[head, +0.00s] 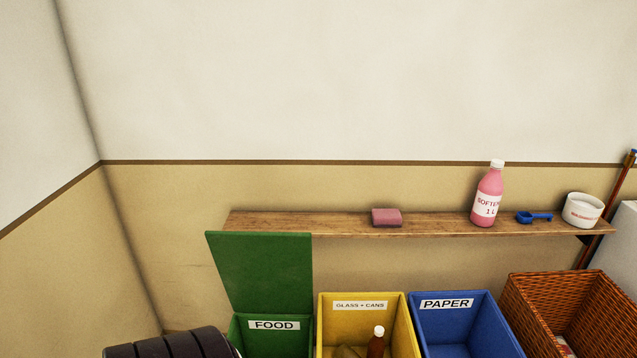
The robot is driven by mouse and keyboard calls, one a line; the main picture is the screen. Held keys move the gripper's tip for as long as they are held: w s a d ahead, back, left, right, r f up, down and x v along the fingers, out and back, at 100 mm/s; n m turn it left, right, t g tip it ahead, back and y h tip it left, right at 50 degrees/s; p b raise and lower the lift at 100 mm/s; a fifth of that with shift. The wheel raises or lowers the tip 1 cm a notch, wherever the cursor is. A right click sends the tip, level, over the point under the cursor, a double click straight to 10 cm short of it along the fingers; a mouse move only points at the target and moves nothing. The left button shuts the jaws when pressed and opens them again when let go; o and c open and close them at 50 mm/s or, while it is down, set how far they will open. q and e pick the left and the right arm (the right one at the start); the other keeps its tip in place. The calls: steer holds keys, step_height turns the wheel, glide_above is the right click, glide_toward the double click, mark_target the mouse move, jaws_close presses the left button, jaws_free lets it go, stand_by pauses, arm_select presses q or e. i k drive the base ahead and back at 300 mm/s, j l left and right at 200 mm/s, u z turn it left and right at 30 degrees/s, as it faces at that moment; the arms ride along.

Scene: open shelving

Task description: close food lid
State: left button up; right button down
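The lower part of the bin is cut off by the picture's bottom edge. Neither of my grippers is in view.
A yellow glass and cans bin (334,310) holding a brown bottle (376,342), a blue paper bin (455,325) and a wicker basket (530,305) stand rightward. The wooden shelf (335,222) bears a sponge, pink bottle, blue scoop and white tub. A wall is at left.

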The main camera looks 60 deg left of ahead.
mark_target(260, 272)
steer(key=u, duration=2.3)
